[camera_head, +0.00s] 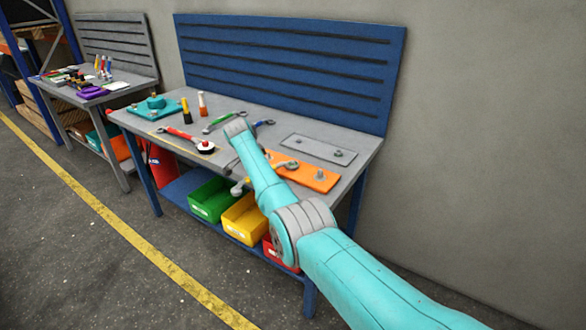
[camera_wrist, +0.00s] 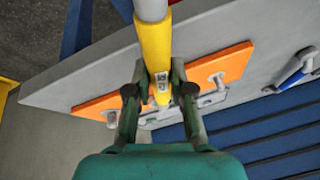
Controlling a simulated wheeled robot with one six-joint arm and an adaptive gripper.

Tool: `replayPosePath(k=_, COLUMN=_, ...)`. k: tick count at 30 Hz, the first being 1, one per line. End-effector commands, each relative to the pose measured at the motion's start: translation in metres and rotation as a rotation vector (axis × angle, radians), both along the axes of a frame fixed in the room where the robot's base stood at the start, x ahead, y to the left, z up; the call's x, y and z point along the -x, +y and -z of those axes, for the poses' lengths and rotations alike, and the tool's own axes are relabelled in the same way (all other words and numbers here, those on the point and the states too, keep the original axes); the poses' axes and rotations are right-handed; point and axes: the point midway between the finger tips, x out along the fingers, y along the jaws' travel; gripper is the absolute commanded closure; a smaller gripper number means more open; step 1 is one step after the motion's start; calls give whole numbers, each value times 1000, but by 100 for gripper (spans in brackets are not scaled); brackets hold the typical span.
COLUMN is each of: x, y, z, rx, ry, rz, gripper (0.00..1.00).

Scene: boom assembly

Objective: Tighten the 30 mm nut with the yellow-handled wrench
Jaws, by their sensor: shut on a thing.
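The yellow-handled wrench (camera_wrist: 155,45) runs down the middle of the wrist view, with a grey shaft at the top and a small label on its handle. My gripper (camera_wrist: 160,92) is shut on the yellow handle, one finger on each side. The orange plate (camera_wrist: 233,62) lies behind it, with a bolt or nut (camera_wrist: 217,78) at one side and another (camera_wrist: 112,115) at the other. In the head view, the orange plate (camera_head: 318,182) is at the bench's front right, partly behind my arm. My fingers are hidden there. I cannot tell whether the wrench sits on a nut.
The grey bench (camera_head: 350,170) also holds a grey plate (camera_head: 315,149) behind the orange one, a red-handled wrench (camera_head: 180,134), a green wrench (camera_head: 215,124) and a teal fixture (camera_head: 155,104). A blue slotted panel (camera_head: 290,65) rises behind. Green (camera_head: 210,202) and yellow (camera_head: 243,220) bins sit below.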

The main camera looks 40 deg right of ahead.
Motion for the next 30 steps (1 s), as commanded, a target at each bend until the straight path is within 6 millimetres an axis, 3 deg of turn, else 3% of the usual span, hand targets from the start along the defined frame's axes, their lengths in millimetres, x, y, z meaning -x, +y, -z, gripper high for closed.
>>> replayPosePath(k=30, x=13, y=-1, z=-1, rx=-1, ry=-2, rz=-87, gripper=100)
